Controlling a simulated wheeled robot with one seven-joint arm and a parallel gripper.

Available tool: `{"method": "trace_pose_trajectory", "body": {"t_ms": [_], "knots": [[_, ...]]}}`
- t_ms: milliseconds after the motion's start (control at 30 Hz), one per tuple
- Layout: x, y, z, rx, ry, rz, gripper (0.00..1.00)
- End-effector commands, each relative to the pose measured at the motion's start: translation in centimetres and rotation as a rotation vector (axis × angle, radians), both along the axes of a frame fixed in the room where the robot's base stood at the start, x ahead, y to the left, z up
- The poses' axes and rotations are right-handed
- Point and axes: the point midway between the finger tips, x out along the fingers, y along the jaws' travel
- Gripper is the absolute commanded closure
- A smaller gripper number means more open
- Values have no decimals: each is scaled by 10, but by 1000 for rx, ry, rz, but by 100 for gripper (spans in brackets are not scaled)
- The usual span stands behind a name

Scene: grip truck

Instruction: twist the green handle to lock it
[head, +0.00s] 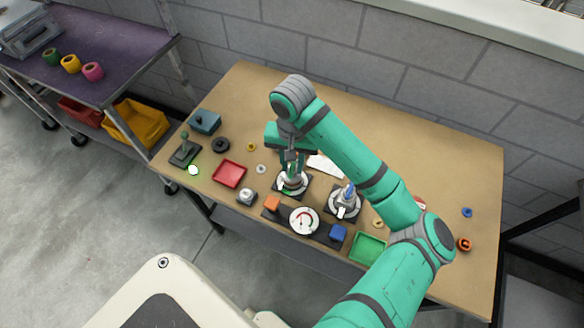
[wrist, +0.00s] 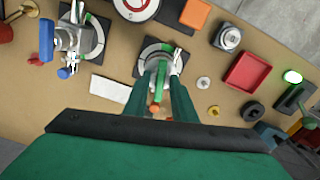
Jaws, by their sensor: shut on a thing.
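The green handle (wrist: 161,78) is a narrow bar on a round base with a grey and white ring (wrist: 147,58), on a dark square plate. In the wrist view it lies between the two fingers of my gripper (wrist: 162,75), which is shut on it. An orange piece (wrist: 154,107) shows near the handle's lower end. In the head view my gripper (head: 291,168) points down over the same round base (head: 292,184), and the handle is mostly hidden by the fingers. I cannot tell the handle's exact angle against the ring.
A similar fixture with a blue handle (head: 348,192) stands close on the right. A gauge (head: 304,221), orange block (head: 272,203) and blue block (head: 338,233) sit in front. A red tray (head: 229,174) and a joystick (head: 185,149) lie left, a green tray (head: 368,248) right.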

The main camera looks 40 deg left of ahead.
Motion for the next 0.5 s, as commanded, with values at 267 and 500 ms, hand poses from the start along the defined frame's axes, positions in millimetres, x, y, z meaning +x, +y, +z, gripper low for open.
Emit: {"method": "trace_pose_trajectory", "body": {"t_ms": [267,500], "knots": [[0,-1,0,-3,2,-158,96],[0,-1,0,-2,1,-290,96]]}}
